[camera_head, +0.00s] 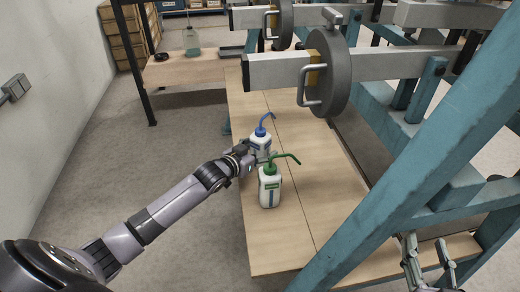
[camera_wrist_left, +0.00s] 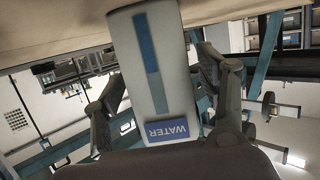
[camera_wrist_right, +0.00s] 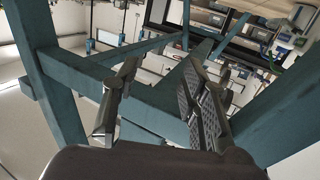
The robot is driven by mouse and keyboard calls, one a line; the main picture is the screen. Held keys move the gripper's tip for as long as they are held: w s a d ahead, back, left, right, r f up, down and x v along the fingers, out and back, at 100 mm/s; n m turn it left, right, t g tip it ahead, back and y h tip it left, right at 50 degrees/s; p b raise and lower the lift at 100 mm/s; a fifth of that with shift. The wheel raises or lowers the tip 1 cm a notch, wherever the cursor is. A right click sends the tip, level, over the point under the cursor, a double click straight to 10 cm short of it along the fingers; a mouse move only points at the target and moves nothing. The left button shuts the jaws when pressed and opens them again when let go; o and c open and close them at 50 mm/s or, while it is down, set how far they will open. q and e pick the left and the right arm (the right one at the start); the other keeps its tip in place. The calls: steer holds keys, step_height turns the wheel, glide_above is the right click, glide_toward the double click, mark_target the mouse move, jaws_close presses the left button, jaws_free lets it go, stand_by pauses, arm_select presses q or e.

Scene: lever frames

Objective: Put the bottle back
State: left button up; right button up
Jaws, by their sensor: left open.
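A white bottle with a blue cap and bent blue spout (camera_head: 260,144) stands on the wooden bench. In the left wrist view the bottle labelled WATER (camera_wrist_left: 155,75) fills the space between the fingers and appears upside down. My left gripper (camera_head: 260,158) is at this bottle, its fingers open on either side; contact cannot be told. A second white bottle with a green cap and spout (camera_head: 270,190) stands just in front of that gripper and hides part of it. My right gripper (camera_head: 428,262) is open and empty at the lower right, beside the blue frame.
The bench (camera_head: 285,240) has bare wood in front of and right of the bottles. A blue steel frame (camera_head: 400,165) slants across the right side. A grey wheel with a handle (camera_head: 330,75) overhangs the bench. A clear bottle (camera_head: 191,42) stands on the far table.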

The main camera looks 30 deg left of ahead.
arm_select(q)
steer(key=shift+s+r, duration=0.15)
steer(key=p+v, duration=0.2)
steer(key=v, duration=0.3)
steer(key=shift+s+r, duration=0.1)
steer(key=shift+s, duration=0.1)
steer(key=p+v, duration=0.1)
steer(key=v, duration=0.4)
steer(key=shift+s+a+p, duration=0.15)
steer(key=shift+s+p, duration=0.1)
steer(key=shift+p, duration=0.05)
steer(key=shift+s+r, duration=0.15)
steer(key=shift+s, duration=0.25)
arm_select(e)
steer(key=s+d+f+g+h, duration=0.1)
steer(key=s+d+f+g, duration=0.1)
steer(key=s+f+g, duration=0.3)
steer(key=s+d+f+g+h, duration=0.2)
steer(key=s+f+g, duration=0.3)
steer(key=f, duration=0.3)
steer(key=shift+s+d+f+m, duration=0.15)
steer(key=shift+d+m, duration=0.15)
steer(key=shift+d, duration=0.05)
